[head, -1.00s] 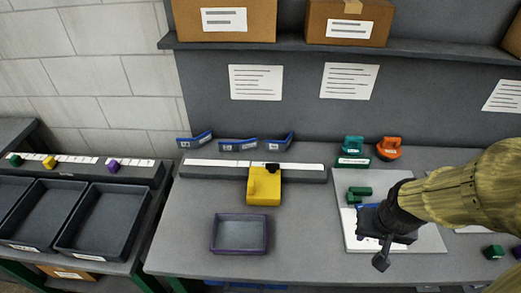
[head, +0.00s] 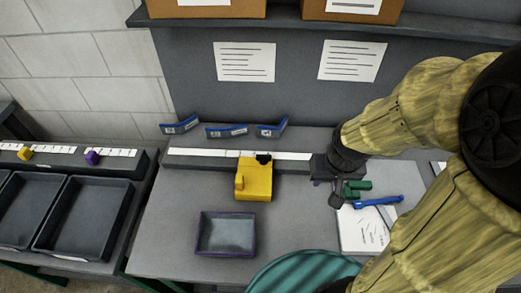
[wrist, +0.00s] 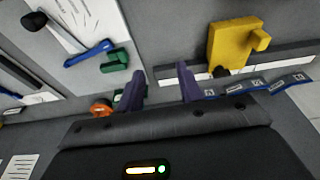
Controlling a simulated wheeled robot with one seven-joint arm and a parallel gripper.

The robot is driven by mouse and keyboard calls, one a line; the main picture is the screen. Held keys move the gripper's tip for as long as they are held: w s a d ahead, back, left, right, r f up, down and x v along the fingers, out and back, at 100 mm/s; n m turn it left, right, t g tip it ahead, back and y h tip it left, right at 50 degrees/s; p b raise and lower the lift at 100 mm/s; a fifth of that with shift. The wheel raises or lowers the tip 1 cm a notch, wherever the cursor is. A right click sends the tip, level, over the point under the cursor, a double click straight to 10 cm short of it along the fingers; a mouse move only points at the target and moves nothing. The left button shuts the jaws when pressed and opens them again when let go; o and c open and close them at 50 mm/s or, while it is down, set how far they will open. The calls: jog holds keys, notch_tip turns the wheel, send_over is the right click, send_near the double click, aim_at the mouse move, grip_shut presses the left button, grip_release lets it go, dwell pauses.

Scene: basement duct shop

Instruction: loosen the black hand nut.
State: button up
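The black hand nut (head: 264,159) is a small dark knob at the back edge of the yellow block (head: 254,182), where the block meets the long rail (head: 205,164). In the wrist view, the nut (wrist: 221,72) shows at the foot of the yellow block (wrist: 233,42), right of my fingers. My gripper (head: 318,180) is near the rail's right end, to the right of the block and apart from the nut. In the wrist view, my gripper's (wrist: 160,82) two purple fingers are spread with nothing between them.
A blue tool (head: 378,201) and green parts (head: 357,188) lie right of my gripper by a white sheet (head: 362,232). Blue-labelled holders (head: 227,131) stand behind the rail. A purple-rimmed tray (head: 226,234) sits in front of the block. An orange piece (wrist: 101,108) shows in the wrist view.

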jog(key=shift+o, duration=1.1)
jog(key=shift+s, duration=0.1)
jog(key=o, duration=0.4)
jog(key=shift+w+r, duration=0.2)
jog(key=shift+o, duration=0.5)
jog(key=w+a+r+g+p, duration=0.1)
jog(key=w+a+r+p, duration=0.2)
jog(key=w, duration=0.8)
jog(key=a+p, duration=0.2)
jog(key=a, duration=0.2)
jog(key=shift+a+r+p, duration=0.15)
jog(key=shift+a+p, duration=0.1)
jog(key=shift+p, duration=0.1)
jog(key=g+p, duration=0.2)
jog(key=p, duration=0.2)
send_over(264, 155)
jog(key=shift+b, duration=0.35)
notch_tip(264, 155, down, 18)
jog(key=p, duration=0.4)
jog(key=shift+r+p, duration=0.15)
jog(key=shift+p, duration=0.2)
